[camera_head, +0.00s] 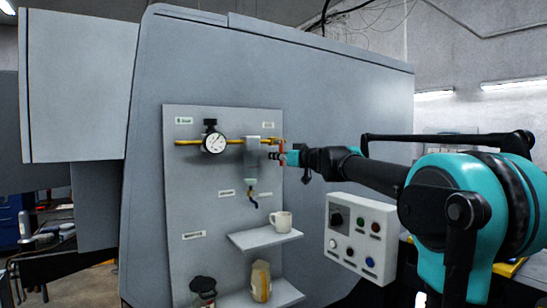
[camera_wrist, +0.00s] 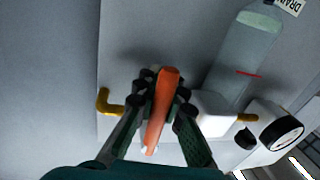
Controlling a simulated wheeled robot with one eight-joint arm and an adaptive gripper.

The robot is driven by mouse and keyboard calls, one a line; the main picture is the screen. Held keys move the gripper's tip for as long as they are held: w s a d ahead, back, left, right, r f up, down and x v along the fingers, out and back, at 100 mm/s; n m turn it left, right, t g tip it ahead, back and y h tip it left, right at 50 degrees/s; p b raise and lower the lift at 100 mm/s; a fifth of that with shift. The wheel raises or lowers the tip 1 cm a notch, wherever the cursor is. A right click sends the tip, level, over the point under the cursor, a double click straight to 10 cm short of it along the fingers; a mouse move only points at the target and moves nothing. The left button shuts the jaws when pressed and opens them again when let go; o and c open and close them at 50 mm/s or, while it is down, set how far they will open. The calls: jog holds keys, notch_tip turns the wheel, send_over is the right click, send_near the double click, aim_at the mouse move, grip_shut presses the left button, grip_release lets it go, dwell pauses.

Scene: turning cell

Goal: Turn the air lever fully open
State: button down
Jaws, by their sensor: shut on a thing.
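The air lever (camera_wrist: 160,108) is a long orange handle, and it runs between the two fingers of my gripper (camera_wrist: 162,100) in the wrist view. The fingers are closed on it from both sides. In the head view my gripper (camera_head: 287,157) reaches the panel's right edge, where the orange lever (camera_head: 283,145) shows only in part. The lever sits on a yellow pipe (camera_head: 188,142) that runs across the panel. Its pivot is hidden behind the fingers, so I cannot tell how far it is turned.
A round gauge (camera_head: 214,143) sits on the pipe, left of a filter unit (camera_head: 252,150). A mug (camera_head: 281,221) stands on a shelf (camera_head: 262,238) below. A control box (camera_head: 358,235) with buttons projects to the right, under my arm.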

jog(key=d+n, duration=0.1)
jog(key=n, duration=0.2)
jog(key=w+d+r+n+h, duration=0.1)
jog(key=n, duration=0.2)
jog(key=w+d+n+h, duration=0.1)
jog(key=n, duration=0.1)
jog(key=shift+w+d+r+n, duration=0.1)
jog(key=shift+d+r+n, duration=0.1)
jog(key=shift+n, duration=0.2)
dwell(0.4)
jog(key=c, duration=1.7)
grip_release()
jog(key=v, duration=1.2)
jog(key=shift+r, duration=0.15)
jog(key=shift+c, duration=0.5)
